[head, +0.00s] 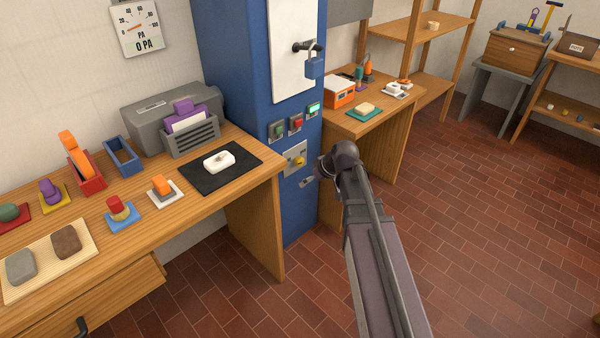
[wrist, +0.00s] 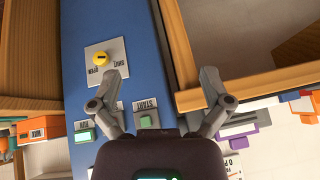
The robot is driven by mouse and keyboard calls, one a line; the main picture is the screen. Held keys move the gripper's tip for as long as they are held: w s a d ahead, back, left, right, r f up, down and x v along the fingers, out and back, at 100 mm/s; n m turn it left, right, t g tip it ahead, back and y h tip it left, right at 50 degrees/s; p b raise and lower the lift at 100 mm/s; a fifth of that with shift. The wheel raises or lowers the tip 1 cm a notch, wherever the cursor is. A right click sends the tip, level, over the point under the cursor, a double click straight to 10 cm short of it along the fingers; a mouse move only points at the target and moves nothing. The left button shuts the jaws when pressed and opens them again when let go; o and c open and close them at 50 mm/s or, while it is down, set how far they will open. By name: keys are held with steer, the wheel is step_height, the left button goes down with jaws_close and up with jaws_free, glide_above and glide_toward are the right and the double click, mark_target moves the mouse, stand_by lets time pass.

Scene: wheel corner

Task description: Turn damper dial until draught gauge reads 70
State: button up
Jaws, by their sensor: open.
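The damper dial (head: 299,161) is a small yellow knob on a light plate on the front of the blue cabinet. In the wrist view the yellow dial (wrist: 101,59) shows with a dark slot, on a plate lettered OPEN and SHUT, seen upside down. The draught gauge (head: 138,26) hangs on the wall at top left, with a round scale and a readout of 0 PA. My gripper (wrist: 162,74) is open and empty. The dial lies ahead of its left finger, apart from it. In the head view my arm partly hides the gripper, close to the cabinet front.
Buttons (head: 296,123) and a green-lit switch (head: 314,108) sit above the dial. A padlock (head: 314,66) hangs on the cabinet door. A wooden bench (head: 215,201) stands left of the cabinet and another table (head: 400,112) right. The brick floor (head: 480,220) is clear at right.

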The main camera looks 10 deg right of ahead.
steer(key=w+d+f+n+t+y+b, duration=0.2)
steer(key=w+f+t+b, duration=0.1)
steer(key=w+f+b, duration=0.65)
steer(key=n+t+b, duration=0.1)
steer(key=t+b, duration=0.3)
steer(key=b, duration=0.5)
glide_toward(301, 162)
steer(key=shift+v, duration=1.45)
steer(key=shift+w+d+f, duration=0.1)
steer(key=b+x, duration=0.5)
steer(key=x, duration=0.8)
steer(key=shift+w+a+f, duration=0.15)
steer(key=shift+w+a, duration=0.05)
steer(key=shift+a, duration=0.05)
steer(key=c, duration=1.2)
